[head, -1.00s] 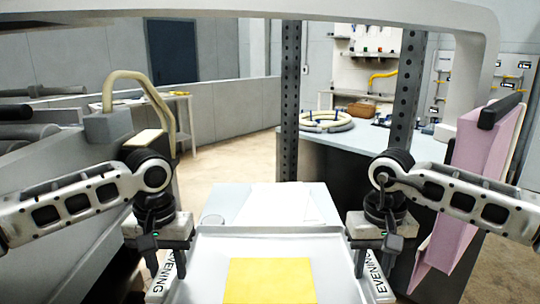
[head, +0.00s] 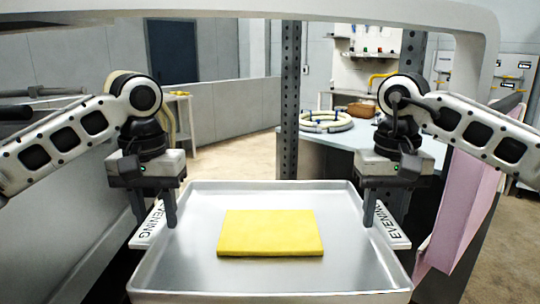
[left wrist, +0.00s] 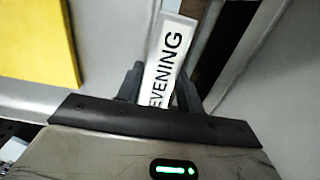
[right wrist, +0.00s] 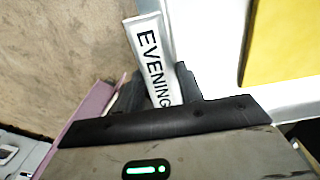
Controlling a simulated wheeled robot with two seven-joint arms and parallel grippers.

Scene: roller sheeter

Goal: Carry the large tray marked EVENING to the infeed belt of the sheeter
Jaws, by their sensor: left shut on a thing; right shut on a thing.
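The large metal tray (head: 190,262) shows in the head view, held level between my two grippers, with a yellow slab (head: 270,232) lying on it. White labels reading EVENING mark its left handle (head: 148,228) and right handle (head: 390,226). My left gripper (head: 170,212) is shut on the left handle, and its fingers straddle the label (left wrist: 168,60) in the left wrist view. My right gripper (head: 370,212) is shut on the right handle, and its fingers straddle the label (right wrist: 154,62) in the right wrist view. I cannot tell which machine part is the infeed belt.
A pink padded panel (head: 462,215) stands close on the right, beside my right arm. A table with a ring-shaped object (head: 326,121) is behind, past a dark perforated post (head: 290,100). A low grey wall (head: 225,115) runs along the left. Open floor shows behind the tray.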

